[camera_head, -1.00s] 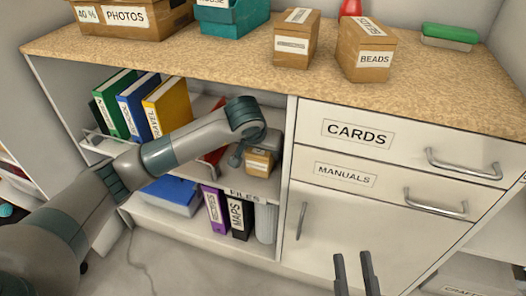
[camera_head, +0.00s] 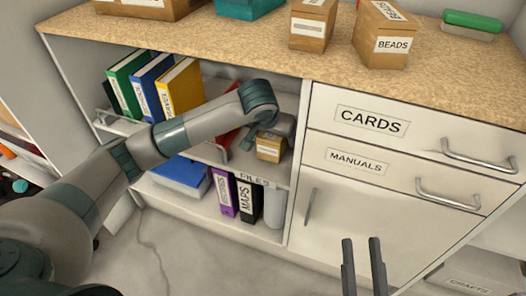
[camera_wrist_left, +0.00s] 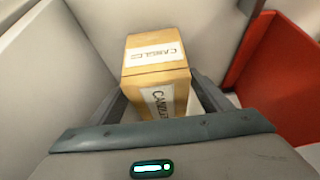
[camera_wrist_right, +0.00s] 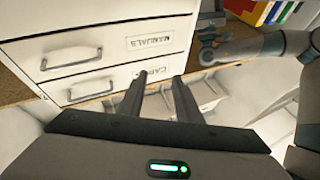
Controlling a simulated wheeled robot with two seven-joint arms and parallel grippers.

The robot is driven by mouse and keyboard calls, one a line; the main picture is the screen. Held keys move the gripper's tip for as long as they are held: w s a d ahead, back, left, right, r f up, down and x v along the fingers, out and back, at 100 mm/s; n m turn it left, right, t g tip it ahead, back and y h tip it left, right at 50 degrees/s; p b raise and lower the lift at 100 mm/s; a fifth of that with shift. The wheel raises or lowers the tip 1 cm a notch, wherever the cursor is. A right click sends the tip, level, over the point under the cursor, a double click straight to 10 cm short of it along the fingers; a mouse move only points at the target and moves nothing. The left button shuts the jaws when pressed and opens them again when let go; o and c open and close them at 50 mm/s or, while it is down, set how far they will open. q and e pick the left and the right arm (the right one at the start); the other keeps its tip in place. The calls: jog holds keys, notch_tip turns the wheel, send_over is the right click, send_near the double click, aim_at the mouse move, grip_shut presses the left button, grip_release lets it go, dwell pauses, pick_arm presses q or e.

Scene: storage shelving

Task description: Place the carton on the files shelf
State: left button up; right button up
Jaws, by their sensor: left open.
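The carton (camera_head: 270,147) is a small tan box with a white label. It stands on the middle shelf board, whose front edge carries the FILES label (camera_head: 254,181). In the left wrist view the carton (camera_wrist_left: 157,75) reads "CANDLES" and sits between the fingers of my left gripper (camera_wrist_left: 160,98). These fingers are open, one on each side; whether either touches the carton I cannot tell. In the head view my left wrist hides most of that gripper. My right gripper (camera_head: 362,242) is open and empty in front of the cabinet door; it also shows in the right wrist view (camera_wrist_right: 158,80).
Green, blue and yellow binders (camera_head: 180,87) stand left on the same shelf. A red item (camera_wrist_left: 270,65) is close right of the left gripper. Below are purple and black binders (camera_head: 246,200) and a blue box (camera_head: 181,174). A BEADS box (camera_head: 392,43) stands on the countertop.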

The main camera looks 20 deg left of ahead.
pick_arm(q)
jog(key=v, duration=0.3)
jog(key=shift+r, duration=0.25)
jog(key=s, duration=1.2)
jog(key=shift+a+f+p, duration=0.25)
jog(key=shift+p, duration=0.1)
pick_arm(e)
jog(key=shift+w+f+g+h, duration=0.2)
jog(key=shift+f+g, duration=0.1)
jog(key=shift+f, duration=0.2)
jog(key=shift+w+f+g+h, duration=0.1)
jog(key=shift+w+f+g, duration=0.2)
jog(key=shift+f, duration=0.25)
jog(key=shift+w+f+g+h, duration=0.15)
jog(key=shift+f+g, duration=0.15)
jog(key=shift+f, duration=0.2)
